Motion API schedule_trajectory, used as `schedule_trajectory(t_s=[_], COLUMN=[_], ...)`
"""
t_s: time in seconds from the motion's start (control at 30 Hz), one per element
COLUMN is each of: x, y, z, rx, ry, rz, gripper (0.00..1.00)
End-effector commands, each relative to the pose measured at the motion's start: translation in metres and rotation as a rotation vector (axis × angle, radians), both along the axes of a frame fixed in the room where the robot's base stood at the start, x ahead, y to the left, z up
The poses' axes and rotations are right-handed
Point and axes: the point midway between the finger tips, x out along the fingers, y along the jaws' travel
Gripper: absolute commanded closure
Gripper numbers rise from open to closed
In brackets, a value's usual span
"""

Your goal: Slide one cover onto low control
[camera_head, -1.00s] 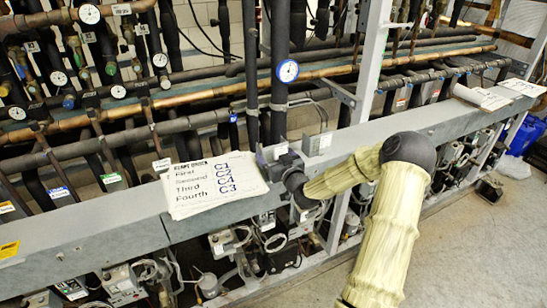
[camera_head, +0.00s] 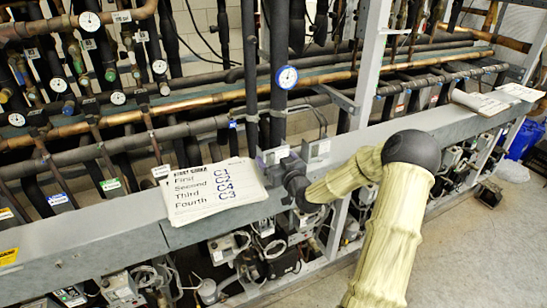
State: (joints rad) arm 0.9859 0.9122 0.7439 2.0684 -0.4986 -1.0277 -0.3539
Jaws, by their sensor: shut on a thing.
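My gripper (camera_head: 273,160) is at the grey beam, just right of the paper sheet, reached from the right by my arm. It is shut on a small grey piece (camera_head: 277,151) that looks like a cover, mostly hidden by the dark fingers and wrist. A small grey box (camera_head: 316,149) stands on the beam just right of the gripper. I cannot tell which box is the low control, or whether the held piece touches anything behind the gripper.
A start-order sheet (camera_head: 212,190) lies on the beam (camera_head: 85,236) left of my gripper. Dark vertical pipes with a blue-rimmed gauge (camera_head: 287,77) rise behind it. A grey post (camera_head: 371,60) stands to the right. More papers (camera_head: 480,101) lie farther right.

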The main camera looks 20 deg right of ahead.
Motion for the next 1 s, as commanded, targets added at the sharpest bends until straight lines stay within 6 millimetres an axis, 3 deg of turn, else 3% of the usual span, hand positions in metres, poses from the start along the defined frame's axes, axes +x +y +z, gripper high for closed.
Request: schedule_trajectory(t_s=[1.0], x=[-0.083], y=[-0.003], z=[0.0], rx=[0.0], ry=[0.0], rz=[-0.002], gripper=[0.39])
